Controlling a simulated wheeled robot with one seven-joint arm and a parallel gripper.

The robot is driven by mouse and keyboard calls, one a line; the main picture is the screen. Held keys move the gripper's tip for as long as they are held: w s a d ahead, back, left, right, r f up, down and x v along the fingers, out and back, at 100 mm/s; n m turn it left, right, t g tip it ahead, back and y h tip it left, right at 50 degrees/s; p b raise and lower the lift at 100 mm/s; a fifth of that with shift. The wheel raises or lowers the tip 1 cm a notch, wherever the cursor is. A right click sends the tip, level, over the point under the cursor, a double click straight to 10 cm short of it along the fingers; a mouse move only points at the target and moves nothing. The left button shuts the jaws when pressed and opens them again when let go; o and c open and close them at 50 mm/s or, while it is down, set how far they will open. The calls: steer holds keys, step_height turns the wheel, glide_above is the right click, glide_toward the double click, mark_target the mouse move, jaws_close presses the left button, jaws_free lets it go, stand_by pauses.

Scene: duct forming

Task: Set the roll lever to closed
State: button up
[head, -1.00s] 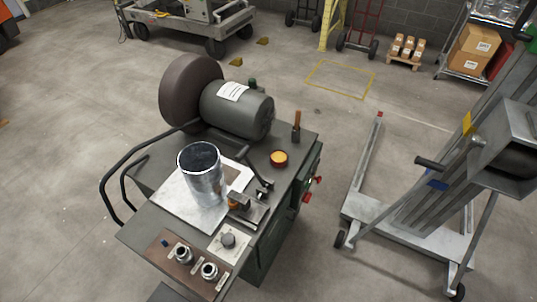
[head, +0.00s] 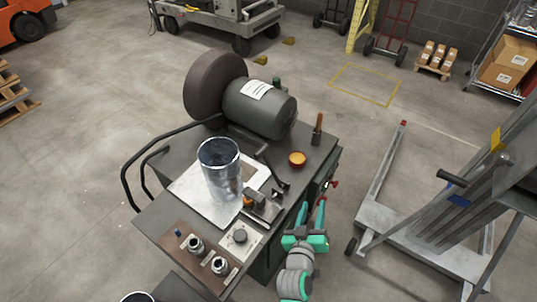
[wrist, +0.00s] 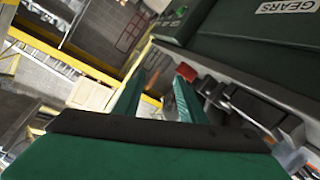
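On the right side of the dark green machine cart (head: 165,222) is a red-ended control (head: 334,184); I cannot tell whether it is the roll lever. A red knob also shows in the wrist view (wrist: 187,73), beyond the tip of the right finger. No closed marking is legible.
A large motor (head: 260,105) stands at the cart's back. A wooden-handled tool (head: 317,128) and an orange-filled cup (head: 297,159) stand near its right edge. A brown panel with fittings (head: 200,262) is at the front. A grey lift frame (head: 430,235) stands right, with open floor between.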

steer(key=w+d+r+m+g+h, duration=0.35)
steer(key=w+r, duration=0.35)
steer(key=w, duration=0.5)
step_height(320, 180, up, 6)
steer(key=m+g+y, duration=0.2)
steer(key=m+g, duration=0.3)
steer(key=g, duration=0.1)
glide_above(272, 170)
steer(key=w+d, duration=0.5)
steer(key=d, duration=0.1)
steer(key=s+a+r+g+y, duration=0.1)
steer(key=a+r, duration=0.1)
steer(key=a, duration=0.4)
steer(key=s+a+r+g+y, duration=0.1)
steer(key=s+a+g+y, duration=0.1)
steer(key=a, duration=0.4)
steer(key=d+x, duration=0.1)
steer(key=x, duration=0.9)
steer(key=shift+w+d+h, duration=0.2)
steer(key=shift+w+h, duration=0.1)
steer(key=shift+h, duration=0.05)
steer(key=shift+d, duration=0.1)
jaws_close()
